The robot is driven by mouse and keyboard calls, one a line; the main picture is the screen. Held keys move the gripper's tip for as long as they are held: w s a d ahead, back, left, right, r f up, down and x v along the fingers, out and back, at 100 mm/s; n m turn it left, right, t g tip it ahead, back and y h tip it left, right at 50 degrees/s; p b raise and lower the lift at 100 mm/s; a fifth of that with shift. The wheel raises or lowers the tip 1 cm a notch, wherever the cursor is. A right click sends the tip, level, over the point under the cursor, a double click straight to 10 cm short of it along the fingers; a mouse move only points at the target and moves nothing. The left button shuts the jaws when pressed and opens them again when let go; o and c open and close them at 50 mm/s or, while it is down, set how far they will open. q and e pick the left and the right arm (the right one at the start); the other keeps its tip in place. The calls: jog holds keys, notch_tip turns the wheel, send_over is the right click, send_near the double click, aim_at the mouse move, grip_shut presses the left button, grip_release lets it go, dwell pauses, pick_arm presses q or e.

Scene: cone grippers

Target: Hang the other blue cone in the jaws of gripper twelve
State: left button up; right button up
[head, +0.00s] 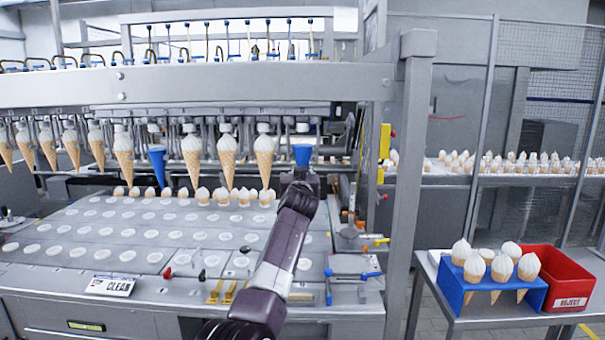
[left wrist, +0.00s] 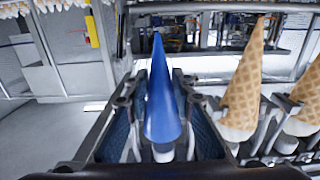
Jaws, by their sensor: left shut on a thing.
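A blue cone (head: 302,154) is upright, wide end up, at the right end of the row of hanging cones. My left gripper (head: 303,174) is shut on its lower part from the front, hiding the tip. In the left wrist view the blue cone (left wrist: 162,100) stands between the two fingers of my left gripper (left wrist: 155,88). Grey jaw parts (left wrist: 163,152) show at its wide end; I cannot tell whether they grip it. Another blue cone (head: 157,166) hangs further left in the row, between filled cones. My right gripper is not in view.
Filled wafer cones (head: 264,158) hang left of the held cone; one wafer cone (left wrist: 243,90) is close beside it in the wrist view. A plate with round holes (head: 130,235) lies below. A machine post (head: 408,170) stands right. A blue cone rack (head: 500,292) and red bin (head: 560,285) sit beyond.

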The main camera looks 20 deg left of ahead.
pick_arm(q)
jog(key=shift+f+b, duration=0.5)
jog(key=shift+f, duration=0.05)
dwell(0.6)
jog(key=o, duration=1.4)
jog(key=p+v, duration=0.5)
jog(key=v, duration=0.4)
jog(key=shift+s, duration=0.1)
dwell(0.8)
